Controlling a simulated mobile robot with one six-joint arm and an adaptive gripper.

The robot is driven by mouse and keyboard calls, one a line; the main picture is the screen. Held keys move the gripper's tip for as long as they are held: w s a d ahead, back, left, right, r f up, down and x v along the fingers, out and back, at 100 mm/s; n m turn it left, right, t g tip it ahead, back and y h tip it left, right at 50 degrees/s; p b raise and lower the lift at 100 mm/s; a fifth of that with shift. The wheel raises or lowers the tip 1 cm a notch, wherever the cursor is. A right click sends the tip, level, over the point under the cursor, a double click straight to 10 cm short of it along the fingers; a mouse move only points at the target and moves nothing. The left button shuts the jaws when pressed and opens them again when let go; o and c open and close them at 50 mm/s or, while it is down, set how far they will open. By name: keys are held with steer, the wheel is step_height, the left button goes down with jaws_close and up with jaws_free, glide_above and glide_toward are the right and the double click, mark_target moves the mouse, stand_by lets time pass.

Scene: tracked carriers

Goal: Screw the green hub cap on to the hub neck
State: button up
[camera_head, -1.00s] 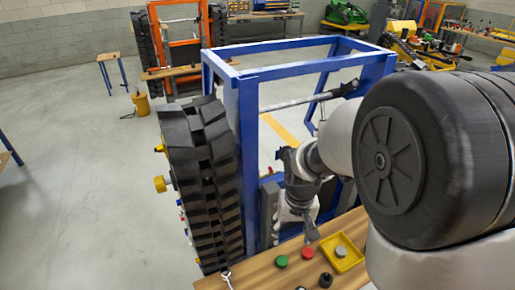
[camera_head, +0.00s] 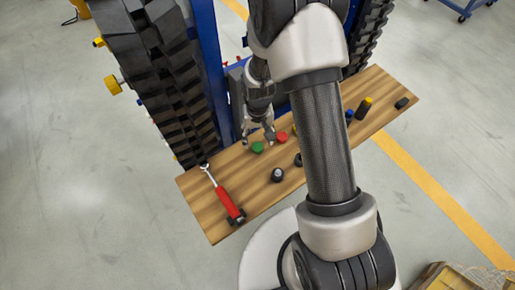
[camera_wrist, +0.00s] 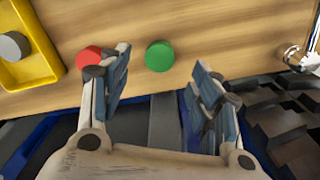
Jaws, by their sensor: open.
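The green hub cap (camera_head: 258,147) lies flat on the wooden bench, near its edge by the track. In the wrist view the green cap (camera_wrist: 159,56) shows beyond and between my fingertips. My gripper (camera_head: 258,138) is open and empty, pointing down close to the cap; I cannot tell its exact height. In the wrist view the left finger of my gripper (camera_wrist: 160,64) overlaps the edge of a red cap (camera_wrist: 88,57). Yellow hub parts (camera_head: 113,84) stick out from the track's outer side; I cannot tell which one has the hub neck.
The wooden bench (camera_head: 218,225) also bears a red-handled wrench (camera_head: 226,201), a dark round part (camera_head: 277,175) and a yellow-topped cylinder (camera_head: 364,108). A yellow tray (camera_wrist: 50,62) holds a grey disc. The black track (camera_head: 160,85) and blue frame (camera_head: 208,50) stand close by.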

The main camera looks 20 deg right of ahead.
mark_target(258, 148)
steer(key=shift+s+f+b, duration=0.1)
steer(key=shift+f+b, duration=0.85)
steer(key=shift+f, duration=2.05)
steer(key=shift+c, duration=0.3)
steer(key=c, duration=0.8)
